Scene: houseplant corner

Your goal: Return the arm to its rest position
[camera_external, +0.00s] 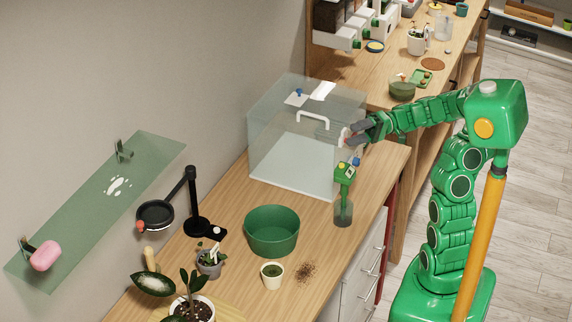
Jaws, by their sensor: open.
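My green arm is raised on the right side and bends over towards the left at its top. My gripper (358,134) is at the right side of a clear box (283,160) on the wooden counter. Its dark fingers are open and appear close to the box's right wall; I cannot tell whether they touch it. I see nothing held between the fingers.
A green and yellow tool in a glass jar (343,213) stands below my gripper. A green tub (272,231), a small pot (272,275) and spilled soil (306,272) are nearer the front. A wooden workbench (435,90) with pots lies behind my forearm.

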